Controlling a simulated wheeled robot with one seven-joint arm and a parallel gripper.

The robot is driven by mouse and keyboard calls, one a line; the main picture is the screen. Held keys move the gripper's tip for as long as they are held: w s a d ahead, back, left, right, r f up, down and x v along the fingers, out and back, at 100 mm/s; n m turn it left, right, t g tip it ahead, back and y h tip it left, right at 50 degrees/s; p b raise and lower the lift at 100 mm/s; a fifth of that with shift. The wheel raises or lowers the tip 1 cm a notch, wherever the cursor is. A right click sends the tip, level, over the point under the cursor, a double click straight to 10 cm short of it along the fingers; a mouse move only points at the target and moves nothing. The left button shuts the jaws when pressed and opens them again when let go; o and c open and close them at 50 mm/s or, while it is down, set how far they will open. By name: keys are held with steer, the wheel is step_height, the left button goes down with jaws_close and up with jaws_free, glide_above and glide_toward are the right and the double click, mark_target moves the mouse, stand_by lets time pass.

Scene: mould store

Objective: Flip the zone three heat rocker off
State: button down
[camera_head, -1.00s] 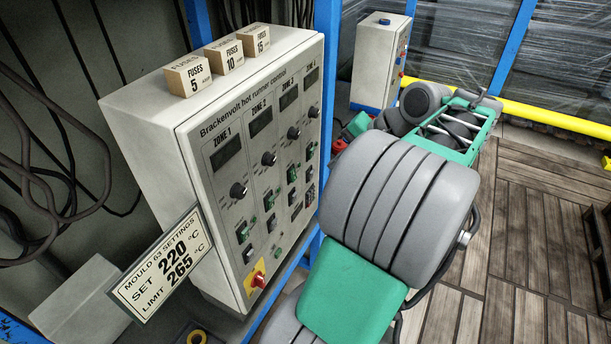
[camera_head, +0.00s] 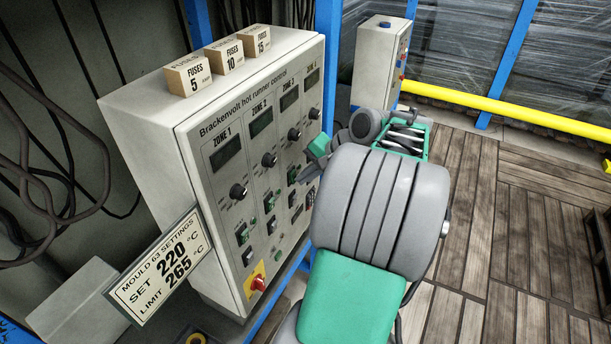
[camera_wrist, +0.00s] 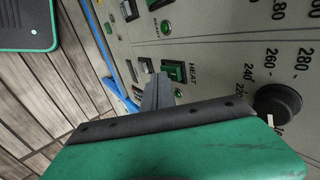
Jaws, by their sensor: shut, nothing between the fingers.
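The grey hot runner control cabinet (camera_head: 150,110) has columns for zones 1 to 4. The zone three column has a black knob (camera_head: 294,134) and, below it, a green heat rocker (camera_head: 292,175). My gripper (camera_head: 306,174) is at the panel's right side, its fingers shut and empty, close beside that rocker. In the wrist view the fingertips (camera_wrist: 158,86) are just beside a green rocker marked HEAT (camera_wrist: 173,71), with a lit green lamp near it. I cannot tell whether they touch. The zone number is not readable there, and my gripper's body hides part of the panel.
Fuse boxes (camera_head: 187,76) stand on the cabinet. A second grey cabinet (camera_head: 377,62) and a yellow rail (camera_head: 500,105) stand behind.

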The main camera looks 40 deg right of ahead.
steer(key=shift+w+f, duration=0.15)
steer(key=shift+a, duration=0.1)
steer(key=shift+r+p, duration=0.85)
steer(key=shift+p, duration=0.3)
steer(key=s+f+p+v, duration=0.1)
steer(key=p+v, duration=0.1)
steer(key=v, duration=1.1)
steer(key=shift+s+d+p, duration=0.35)
steer(key=shift+d, duration=0.05)
